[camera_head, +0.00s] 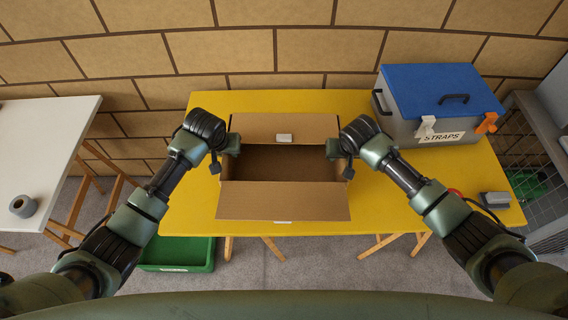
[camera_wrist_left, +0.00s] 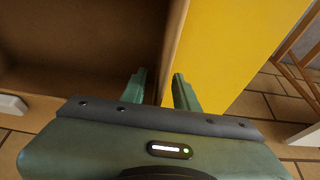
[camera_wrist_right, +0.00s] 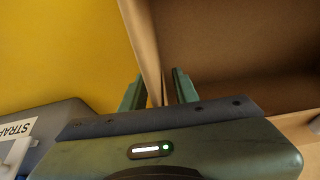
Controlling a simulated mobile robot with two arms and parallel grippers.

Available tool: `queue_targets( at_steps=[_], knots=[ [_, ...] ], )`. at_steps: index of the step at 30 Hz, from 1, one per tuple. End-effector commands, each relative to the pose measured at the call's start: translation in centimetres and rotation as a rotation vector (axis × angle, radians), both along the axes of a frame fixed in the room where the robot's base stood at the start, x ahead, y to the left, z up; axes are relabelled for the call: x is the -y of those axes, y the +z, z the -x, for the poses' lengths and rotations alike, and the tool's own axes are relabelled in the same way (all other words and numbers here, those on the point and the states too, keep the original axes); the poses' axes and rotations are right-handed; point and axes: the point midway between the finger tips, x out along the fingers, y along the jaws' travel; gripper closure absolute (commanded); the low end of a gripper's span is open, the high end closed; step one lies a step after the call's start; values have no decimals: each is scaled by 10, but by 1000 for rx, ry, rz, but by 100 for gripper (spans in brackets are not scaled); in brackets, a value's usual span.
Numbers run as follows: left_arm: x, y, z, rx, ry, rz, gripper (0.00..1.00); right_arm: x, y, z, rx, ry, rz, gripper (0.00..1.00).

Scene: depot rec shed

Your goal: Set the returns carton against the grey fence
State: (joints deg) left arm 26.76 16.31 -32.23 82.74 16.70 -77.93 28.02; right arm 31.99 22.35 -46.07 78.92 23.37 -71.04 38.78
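The returns carton (camera_head: 284,199) is an open brown cardboard box on the yellow table (camera_head: 385,215), with its front and back flaps folded out. My left gripper (camera_head: 231,145) is at its left wall. In the left wrist view my fingers (camera_wrist_left: 160,88) stand either side of that wall (camera_wrist_left: 172,45), with a narrow gap showing. My right gripper (camera_head: 335,148) is at its right wall. In the right wrist view the fingers (camera_wrist_right: 158,88) straddle that wall (camera_wrist_right: 143,40), also with a small gap. I cannot make out a grey fence on the table.
A grey STRAPS box (camera_head: 440,100) with a blue lid stands at the table's back right. A small grey object (camera_head: 495,199) lies at the right front. A grey wire cage (camera_head: 520,150) is beyond the right edge. A green crate (camera_head: 178,253) is on the floor.

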Motion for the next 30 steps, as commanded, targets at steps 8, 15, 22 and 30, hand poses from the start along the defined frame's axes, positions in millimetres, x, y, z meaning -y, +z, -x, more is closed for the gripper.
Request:
queue_targets(
  at_steps=[8,15,22,30],
  knots=[
    [0,0,0,0,0,0,98,0,0,0,0,0,0,98],
    [0,0,0,0,0,0,100,0,0,0,0,0,0,100],
    [0,0,0,0,0,0,100,0,0,0,0,-1,0,100],
    [0,0,0,0,0,0,100,0,0,0,0,-1,0,100]
  ],
)
